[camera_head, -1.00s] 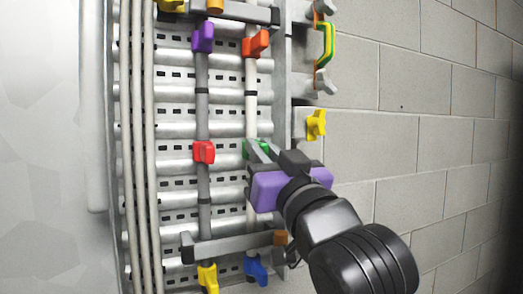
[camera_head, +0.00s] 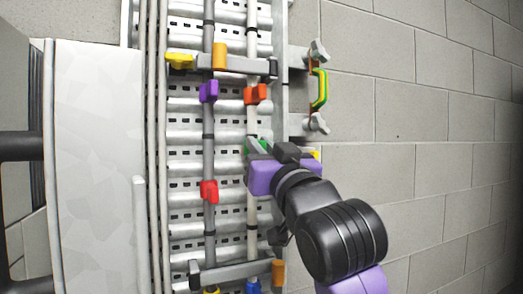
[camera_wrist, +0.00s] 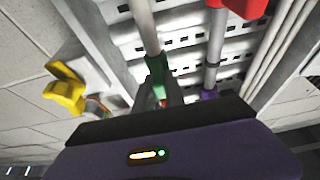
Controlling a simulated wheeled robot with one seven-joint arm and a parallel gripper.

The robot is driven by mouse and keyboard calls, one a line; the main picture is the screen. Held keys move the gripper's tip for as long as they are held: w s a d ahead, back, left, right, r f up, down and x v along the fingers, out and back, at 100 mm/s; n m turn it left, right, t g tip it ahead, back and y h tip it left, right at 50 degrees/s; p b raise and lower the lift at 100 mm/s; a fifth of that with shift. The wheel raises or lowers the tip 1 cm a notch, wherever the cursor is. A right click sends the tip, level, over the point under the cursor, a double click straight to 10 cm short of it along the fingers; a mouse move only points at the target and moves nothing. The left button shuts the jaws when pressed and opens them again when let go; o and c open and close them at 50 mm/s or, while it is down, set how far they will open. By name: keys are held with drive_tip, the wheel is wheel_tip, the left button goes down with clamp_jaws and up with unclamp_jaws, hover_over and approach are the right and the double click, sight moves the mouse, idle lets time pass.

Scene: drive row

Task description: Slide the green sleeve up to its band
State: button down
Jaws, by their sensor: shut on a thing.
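The green sleeve (camera_head: 251,144) sits on the pale right-hand rod, below the orange-red sleeve (camera_head: 255,94). My gripper (camera_head: 261,148) is shut on it from the right and partly hides it. In the wrist view the green sleeve (camera_wrist: 156,70) shows around the rod, between my gripper's fingers (camera_wrist: 168,96). A dark band seems to lie on the rod just above the sleeve in the head view. I cannot tell whether they touch.
The left rod carries a purple sleeve (camera_head: 208,92) and a red sleeve (camera_head: 209,191). Grey brackets (camera_head: 235,271) cross the rods above and below. A yellow knob (camera_wrist: 65,88) and a green-yellow handle (camera_head: 320,88) stand to the right of the rods in the head view.

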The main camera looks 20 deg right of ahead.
drive_tip(key=shift+s+r, duration=0.1)
drive_tip(key=shift+r, duration=0.2)
drive_tip(key=c, duration=1.4)
unclamp_jaws()
drive_tip(key=shift+f, duration=0.1)
drive_tip(key=shift+s+f, duration=0.1)
drive_tip(key=shift+f, duration=0.05)
drive_tip(key=b+v, duration=0.3)
drive_tip(key=v, duration=0.4)
drive_tip(key=shift+s, duration=0.2)
